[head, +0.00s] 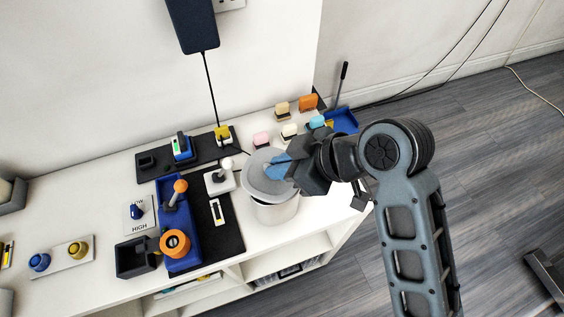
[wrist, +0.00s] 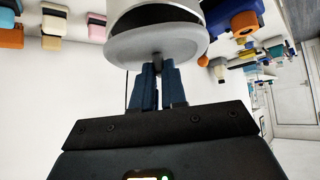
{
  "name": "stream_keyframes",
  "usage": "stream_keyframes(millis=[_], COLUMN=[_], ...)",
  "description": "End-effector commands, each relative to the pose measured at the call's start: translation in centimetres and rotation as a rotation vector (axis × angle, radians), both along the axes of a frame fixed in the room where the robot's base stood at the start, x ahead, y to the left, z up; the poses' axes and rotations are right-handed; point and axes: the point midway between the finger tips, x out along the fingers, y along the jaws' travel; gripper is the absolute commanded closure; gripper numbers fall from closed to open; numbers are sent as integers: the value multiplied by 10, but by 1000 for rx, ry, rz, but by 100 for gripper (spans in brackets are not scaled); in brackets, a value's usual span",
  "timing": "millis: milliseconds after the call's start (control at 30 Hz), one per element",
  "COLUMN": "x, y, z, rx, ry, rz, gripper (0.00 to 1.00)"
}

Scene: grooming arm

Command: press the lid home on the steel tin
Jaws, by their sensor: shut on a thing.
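The steel tin (head: 277,212) is a pale round can near the right part of the counter. Its grey disc lid (head: 262,182) is over the tin's mouth. In the wrist view the lid (wrist: 150,48) shows with the tin (wrist: 150,5) beyond it, and a dark gap shows between the lid and the tin's rim. My gripper (head: 279,168) reaches in from the right. Its blue fingers (wrist: 159,75) are shut on the small dark knob (wrist: 157,58) of the lid. The fingers hide part of the lid in the head view.
Left of the tin are a white joystick box (head: 221,182) and a blue stand (head: 178,225) with orange parts on a dark mat. Several coloured blocks stand behind, with a blue tray (head: 343,121) at the back right. The counter's front edge is close to the tin.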

Motion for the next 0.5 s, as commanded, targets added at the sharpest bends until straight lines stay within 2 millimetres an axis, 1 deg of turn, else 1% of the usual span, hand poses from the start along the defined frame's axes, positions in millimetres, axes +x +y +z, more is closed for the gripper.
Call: stream_keyframes(millis=[500], x=[0], y=[0], z=[-13], rx=[0], ry=[0], rz=[0], gripper=[100])
